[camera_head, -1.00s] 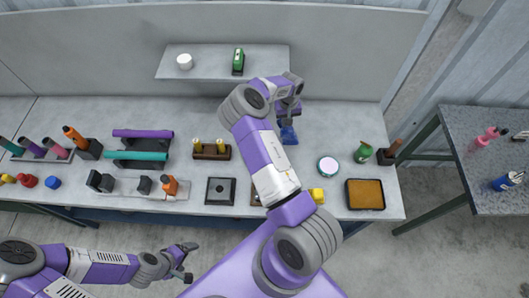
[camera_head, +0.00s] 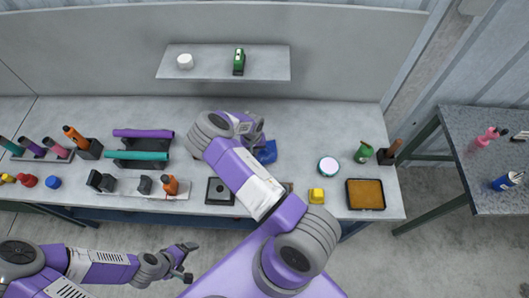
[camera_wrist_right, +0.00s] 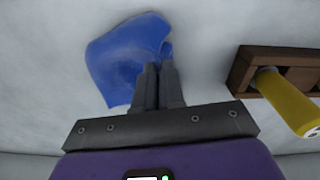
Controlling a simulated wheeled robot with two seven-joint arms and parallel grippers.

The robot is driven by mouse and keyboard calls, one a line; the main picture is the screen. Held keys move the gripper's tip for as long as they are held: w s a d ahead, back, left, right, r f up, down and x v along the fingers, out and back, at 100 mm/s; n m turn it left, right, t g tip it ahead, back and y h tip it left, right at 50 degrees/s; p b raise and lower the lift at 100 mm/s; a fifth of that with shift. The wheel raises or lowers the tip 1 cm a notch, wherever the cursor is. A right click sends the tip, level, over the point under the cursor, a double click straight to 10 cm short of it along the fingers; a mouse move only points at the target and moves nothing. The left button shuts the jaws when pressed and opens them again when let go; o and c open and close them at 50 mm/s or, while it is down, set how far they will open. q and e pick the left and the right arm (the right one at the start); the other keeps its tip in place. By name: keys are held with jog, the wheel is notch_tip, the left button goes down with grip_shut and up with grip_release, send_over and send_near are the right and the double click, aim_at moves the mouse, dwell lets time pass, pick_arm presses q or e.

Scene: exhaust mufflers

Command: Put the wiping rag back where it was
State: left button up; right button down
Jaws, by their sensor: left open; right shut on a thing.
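The blue rag (camera_head: 267,152) is at the middle of the workbench, partly hidden behind my right gripper (camera_head: 254,130) in the head view. In the right wrist view the crumpled rag (camera_wrist_right: 122,52) sits between the two narrow fingertips of my right gripper (camera_wrist_right: 158,75), which is shut on it. Most of the rag spreads out to the left of the fingers, close over the grey bench top; I cannot tell if it touches. My left gripper (camera_head: 186,263) is open and empty, in front of the bench over the floor.
A wooden holder (camera_wrist_right: 241,72) with a yellow-handled tool (camera_wrist_right: 288,100) is just right of the fingers in the wrist view. A shelf (camera_head: 210,63) hangs behind.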

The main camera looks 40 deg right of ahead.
jog(key=shift+w+a+f, duration=0.2)
jog(key=shift+a+f, duration=0.55)
jog(key=shift+a, duration=0.2)
jog(key=c, duration=0.9)
grip_release()
jog(key=shift+r, duration=0.1)
